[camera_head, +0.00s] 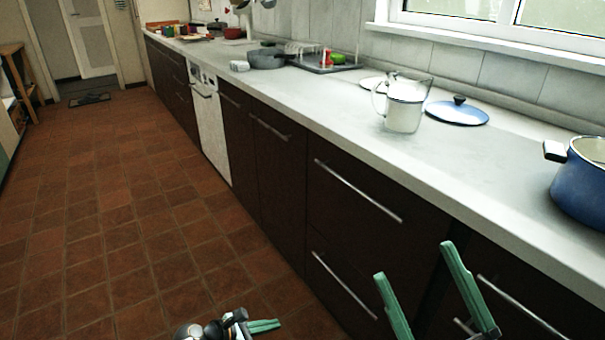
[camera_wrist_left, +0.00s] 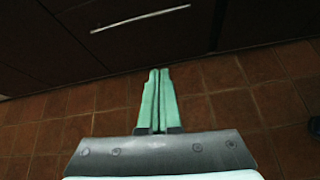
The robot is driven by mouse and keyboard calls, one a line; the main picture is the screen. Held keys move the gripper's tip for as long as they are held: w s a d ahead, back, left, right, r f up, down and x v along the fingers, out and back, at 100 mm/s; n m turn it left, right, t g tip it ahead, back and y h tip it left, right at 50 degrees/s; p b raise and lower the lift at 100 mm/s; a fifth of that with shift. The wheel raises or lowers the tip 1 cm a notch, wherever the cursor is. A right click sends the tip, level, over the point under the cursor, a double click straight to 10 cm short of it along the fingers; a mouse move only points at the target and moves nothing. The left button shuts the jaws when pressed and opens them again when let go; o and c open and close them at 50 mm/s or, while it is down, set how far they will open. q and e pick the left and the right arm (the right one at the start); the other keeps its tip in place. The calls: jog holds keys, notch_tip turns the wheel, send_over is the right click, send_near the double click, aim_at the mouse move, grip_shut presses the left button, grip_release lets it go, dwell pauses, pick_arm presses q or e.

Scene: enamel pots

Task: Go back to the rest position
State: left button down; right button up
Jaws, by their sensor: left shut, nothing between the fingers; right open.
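My left gripper (camera_head: 275,324) is at the bottom edge of the head view, over the tiled floor. In the left wrist view its two green fingers (camera_wrist_left: 159,72) are pressed together with nothing between them. They point toward the dark cabinet fronts. My right gripper (camera_head: 413,260) is at the bottom right of the head view, in front of the dark drawers. Its two green fingers are spread apart and empty. Both grippers are apart from the things on the counter.
The counter (camera_head: 330,105) carries a blue pot (camera_head: 580,190) at the right, a blue lid (camera_head: 457,112), a clear and white pitcher (camera_head: 404,108) and a grey pan (camera_head: 267,59). Drawer handles (camera_head: 355,190) stick out near my right gripper. The brown tiled floor (camera_head: 120,220) at left is mostly clear.

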jog(key=w+d+f+m+g+h+p, duration=0.35)
jog(key=w+f+m+h+p, duration=0.35)
jog(key=p, duration=0.5)
pick_arm(q)
jog(key=s+a+r+m+t+y+p, duration=0.1)
jog(key=s+r+m+p, duration=0.3)
jog(key=s+r+m, duration=0.4)
jog(key=s+a+r+m+t+y+p, duration=0.1)
jog(key=s+a+r+m+y+p, duration=0.2)
jog(key=s+r+m, duration=0.5)
jog(key=s+a+r+m+y+p, duration=0.3)
jog(key=s+a+r+m+p, duration=0.1)
jog(key=s+r+m, duration=0.4)
jog(key=shift+a+r+m+t+p, duration=0.15)
jog(key=shift+r+m+t+p, duration=0.25)
jog(key=shift+r+m+p, duration=0.35)
pick_arm(e)
jog(key=s+d+f+m+g+h, duration=0.1)
jog(key=s+f+g+h, duration=0.3)
jog(key=s+f+g, duration=0.5)
notch_tip(320, 180, down, 3)
jog(key=shift+s+r+m, duration=0.2)
jog(key=shift+s+m, duration=0.5)
jog(key=shift+g, duration=0.25)
